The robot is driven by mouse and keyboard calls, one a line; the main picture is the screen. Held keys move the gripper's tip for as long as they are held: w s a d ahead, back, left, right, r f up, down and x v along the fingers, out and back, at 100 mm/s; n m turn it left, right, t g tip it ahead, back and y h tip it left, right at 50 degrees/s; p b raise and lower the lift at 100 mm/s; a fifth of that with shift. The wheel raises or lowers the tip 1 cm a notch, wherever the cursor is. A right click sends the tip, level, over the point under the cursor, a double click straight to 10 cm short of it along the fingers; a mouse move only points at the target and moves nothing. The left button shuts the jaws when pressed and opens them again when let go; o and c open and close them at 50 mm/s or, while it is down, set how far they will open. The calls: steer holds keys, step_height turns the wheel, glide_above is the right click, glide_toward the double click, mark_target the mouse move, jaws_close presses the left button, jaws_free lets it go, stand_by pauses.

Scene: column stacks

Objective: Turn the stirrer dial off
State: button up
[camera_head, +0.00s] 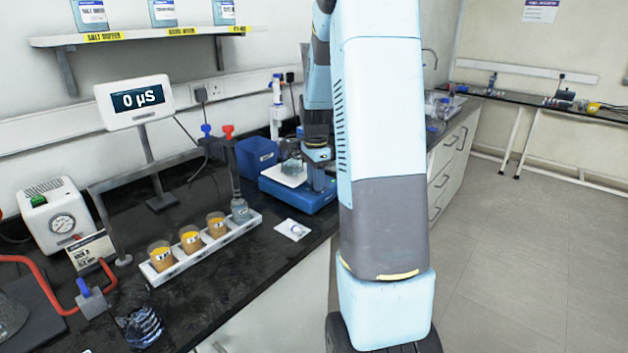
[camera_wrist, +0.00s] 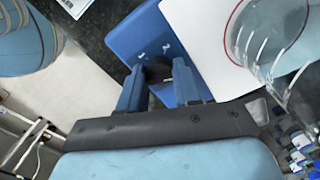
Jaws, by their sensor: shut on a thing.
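The stirrer is a blue unit (camera_head: 290,194) with a white top plate (camera_head: 283,178), standing on the black bench beside my arm. In the wrist view its blue front (camera_wrist: 135,38) carries small white marks. A dark round dial (camera_wrist: 157,73) sits on that front. My gripper (camera_wrist: 160,68) has its two blue fingers on either side of the dial and is shut on it. A glass beaker (camera_head: 291,166) stands on the white plate and also shows in the wrist view (camera_wrist: 262,38). The dial is hidden in the head view, and its pointer setting cannot be read.
A white rack with several orange-filled beakers (camera_head: 190,238) lies left of the stirrer. A blue bin (camera_head: 257,155) stands behind it. A meter (camera_head: 135,101) reads 0 µS. A small white card (camera_head: 293,229) lies near the bench edge. The floor at right is clear.

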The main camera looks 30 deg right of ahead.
steer(key=n, duration=0.5)
steer(key=shift+s+d, duration=0.1)
steer(key=shift+d, duration=0.15)
steer(key=n, duration=0.5)
steer(key=shift+n, duration=0.3)
steer(key=n, duration=0.9)
steer(key=shift+n, duration=0.4)
steer(key=n, duration=1)
steer(key=shift+a, duration=0.1)
steer(key=n, duration=0.5)
steer(key=shift+n, duration=0.3)
steer(key=n, duration=0.4)
steer(key=shift+a+f+n, duration=0.1)
steer(key=shift+n, duration=0.3)
